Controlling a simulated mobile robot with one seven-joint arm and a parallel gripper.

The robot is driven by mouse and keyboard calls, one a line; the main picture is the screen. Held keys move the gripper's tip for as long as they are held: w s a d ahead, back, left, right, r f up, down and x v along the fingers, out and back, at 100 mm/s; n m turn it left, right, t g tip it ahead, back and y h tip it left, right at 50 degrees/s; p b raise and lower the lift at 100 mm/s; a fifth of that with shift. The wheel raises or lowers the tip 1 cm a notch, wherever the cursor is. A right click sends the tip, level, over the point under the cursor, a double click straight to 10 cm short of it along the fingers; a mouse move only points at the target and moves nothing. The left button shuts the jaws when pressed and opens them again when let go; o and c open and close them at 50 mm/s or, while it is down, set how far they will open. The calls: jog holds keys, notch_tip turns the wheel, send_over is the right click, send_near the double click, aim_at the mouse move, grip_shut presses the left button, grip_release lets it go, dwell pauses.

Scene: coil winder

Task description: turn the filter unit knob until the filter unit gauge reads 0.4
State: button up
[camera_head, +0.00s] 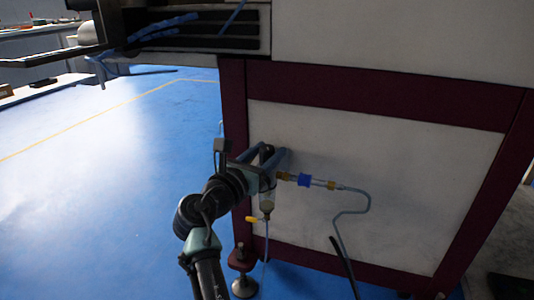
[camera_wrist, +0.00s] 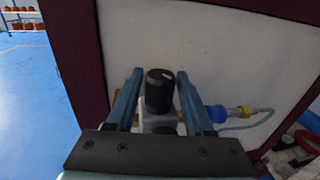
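The filter unit knob (camera_wrist: 160,90) is a black upright cylinder in the middle of the wrist view. My gripper (camera_wrist: 159,76) has its two blue fingers on either side of the knob, with a narrow gap showing at each side, so it is open around it. In the head view my gripper (camera_head: 268,154) is at the filter unit (camera_head: 267,203), whose clear bowl hangs below it with a yellow lever underneath. The dark knob (camera_head: 267,151) shows partly between the fingers. The gauge face is not visible in either view, so its reading cannot be told.
The unit is mounted on a white panel (camera_head: 400,180) in a dark red frame (camera_head: 235,130). A blue fitting (camera_head: 305,180) and a thin hose (camera_head: 350,211) run to the right. Blue floor (camera_head: 100,200) is open at the left.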

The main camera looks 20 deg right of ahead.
grip_shut()
jog(key=p, duration=0.2)
jog(key=shift+r+n+t+y+p, duration=0.15)
jog(key=shift+n+t+y+p, duration=0.15)
jog(key=shift+y+p, duration=0.1)
